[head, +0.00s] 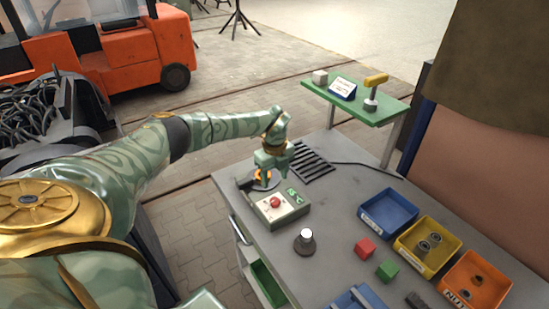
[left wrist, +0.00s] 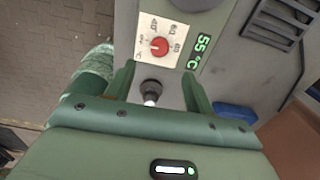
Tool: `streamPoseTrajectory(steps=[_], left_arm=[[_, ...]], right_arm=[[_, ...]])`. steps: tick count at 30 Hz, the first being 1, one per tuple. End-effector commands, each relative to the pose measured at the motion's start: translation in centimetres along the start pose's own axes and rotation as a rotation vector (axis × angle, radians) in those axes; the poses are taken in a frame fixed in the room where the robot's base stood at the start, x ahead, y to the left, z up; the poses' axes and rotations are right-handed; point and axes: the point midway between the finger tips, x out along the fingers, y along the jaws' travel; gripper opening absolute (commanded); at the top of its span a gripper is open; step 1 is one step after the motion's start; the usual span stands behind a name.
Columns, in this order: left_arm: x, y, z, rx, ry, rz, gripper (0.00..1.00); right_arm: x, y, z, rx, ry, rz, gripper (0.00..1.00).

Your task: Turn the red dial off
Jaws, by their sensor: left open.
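The red dial (head: 275,202) sits on the cream panel of a grey control box (head: 270,220) on the grey workbench. In the left wrist view the red dial (left wrist: 159,46) lies ahead of the fingertips, on a panel with printed numbers. A green display (left wrist: 201,51) beside it reads 55 °C. I cannot make out the dial's exact setting. My left gripper (head: 265,178) is open, just behind the dial in the head view and apart from it. Its two fingers (left wrist: 156,74) also show in the left wrist view, with nothing held. My right gripper is out of view.
A dark slotted grille (head: 312,163) is behind. A silver-topped knob-like piece (head: 305,241), red block (head: 365,248), green block (head: 387,270) and blue (head: 405,220), yellow and orange bins stand to the right.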

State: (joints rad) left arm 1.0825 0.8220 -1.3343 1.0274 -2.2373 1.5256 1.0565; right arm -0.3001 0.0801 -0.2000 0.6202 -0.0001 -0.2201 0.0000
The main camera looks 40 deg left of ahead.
Motion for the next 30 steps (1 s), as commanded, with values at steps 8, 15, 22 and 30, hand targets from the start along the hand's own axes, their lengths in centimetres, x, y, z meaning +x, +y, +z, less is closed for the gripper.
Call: streamPoseTrajectory(steps=[8, 15, 22, 30], left_arm=[[-5.2, -0.1, 0.1, 0.0, -0.002, -0.002, 0.54], [-6.0, 0.0, 0.0, 0.0, -0.001, 0.0, 0.54], [-6.0, 0.0, 0.0, 0.0, 0.0, 0.0, 0.54], [-5.8, -0.1, -0.4, 0.011, 0.007, -0.005, 0.54]], right_arm=[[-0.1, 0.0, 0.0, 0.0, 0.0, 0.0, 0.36], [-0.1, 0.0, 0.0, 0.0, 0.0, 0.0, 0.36], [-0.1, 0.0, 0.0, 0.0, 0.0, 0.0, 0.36], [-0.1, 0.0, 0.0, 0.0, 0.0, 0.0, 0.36]])
